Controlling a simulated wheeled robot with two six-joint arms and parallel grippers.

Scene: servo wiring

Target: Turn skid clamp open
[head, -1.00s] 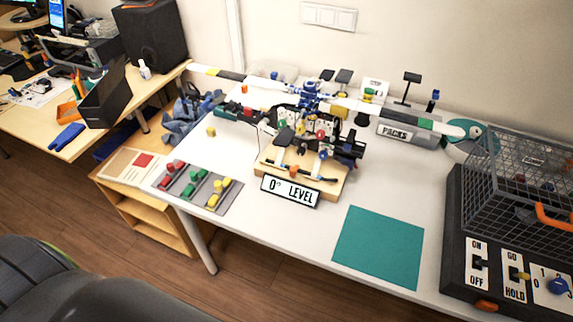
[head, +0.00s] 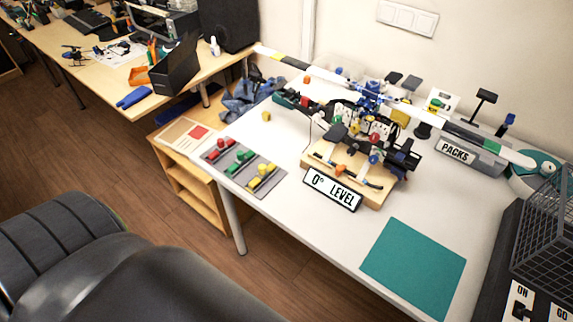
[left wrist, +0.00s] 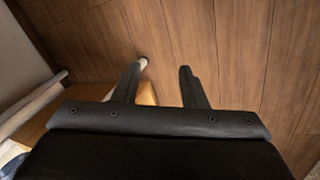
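The model helicopter (head: 372,122) stands on a wooden stand (head: 318,152) on the white table in the head view. Its dark skids run along the front of the stand, above the "0° LEVEL" sign (head: 333,190). A small orange piece (head: 341,169) sits at the skid and may be the skid clamp; its turn position is too small to tell. My left gripper (left wrist: 160,69) shows in the left wrist view, fingers apart and empty, over the wooden floor and away from the helicopter. My right gripper is in neither view.
A teal mat (head: 413,267) lies on the table's front right. A grey tray (head: 262,190) with red, green and yellow pieces is left of the stand. A wire basket (head: 543,235) and switch panel stand at right. A wooden shelf unit (head: 190,185) is left of the table.

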